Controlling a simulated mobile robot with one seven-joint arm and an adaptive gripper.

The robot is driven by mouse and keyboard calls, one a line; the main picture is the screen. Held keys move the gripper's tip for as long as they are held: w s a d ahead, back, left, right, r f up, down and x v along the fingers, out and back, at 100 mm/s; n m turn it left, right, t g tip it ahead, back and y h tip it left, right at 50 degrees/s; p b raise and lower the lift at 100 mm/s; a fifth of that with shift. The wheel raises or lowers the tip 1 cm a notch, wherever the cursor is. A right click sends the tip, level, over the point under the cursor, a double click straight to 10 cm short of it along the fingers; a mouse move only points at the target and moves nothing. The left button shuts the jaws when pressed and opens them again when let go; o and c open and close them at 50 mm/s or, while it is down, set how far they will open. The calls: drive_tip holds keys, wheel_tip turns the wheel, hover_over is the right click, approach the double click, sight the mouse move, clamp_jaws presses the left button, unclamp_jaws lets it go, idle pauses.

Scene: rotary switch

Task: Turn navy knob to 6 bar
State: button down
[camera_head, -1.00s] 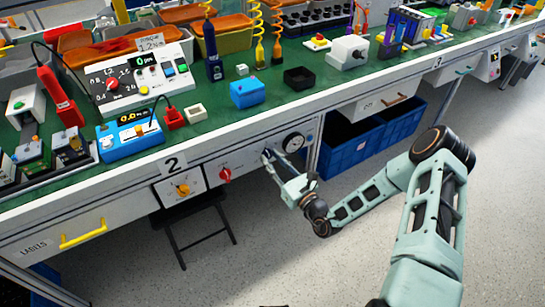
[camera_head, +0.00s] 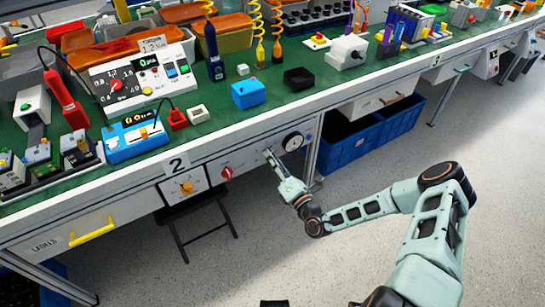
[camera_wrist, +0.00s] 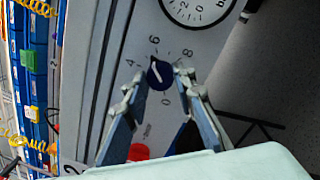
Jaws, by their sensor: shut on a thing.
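The navy knob (camera_wrist: 159,74) sits on a light panel in the wrist view, between my fingertips. Its white pointer mark aims to the upper left, around the 4 to 6 side of the printed scale. The exact reading is hard to tell. My gripper (camera_wrist: 160,84) is shut on the knob, with one finger on each side. In the head view my gripper (camera_head: 269,156) reaches the bench's front panel and hides the knob.
A round gauge (camera_head: 292,142) is right of my gripper. A stool (camera_head: 198,220) stands under the bench, blue bins (camera_head: 350,150) to the right. The floor in front is clear.

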drive_tip(key=shift+f+m+p, duration=0.1)
drive_tip(key=shift+m+p, duration=0.25)
drive_tip(key=shift+m, duration=1.25)
drive_tip(key=c, duration=1.6)
unclamp_jaws()
drive_tip(key=r+v, duration=0.1)
drive_tip(key=v, duration=1.1)
drive_tip(key=shift+f, duration=0.35)
drive_tip(key=shift+s+a, duration=0.15)
drive_tip(key=shift+s, duration=0.05)
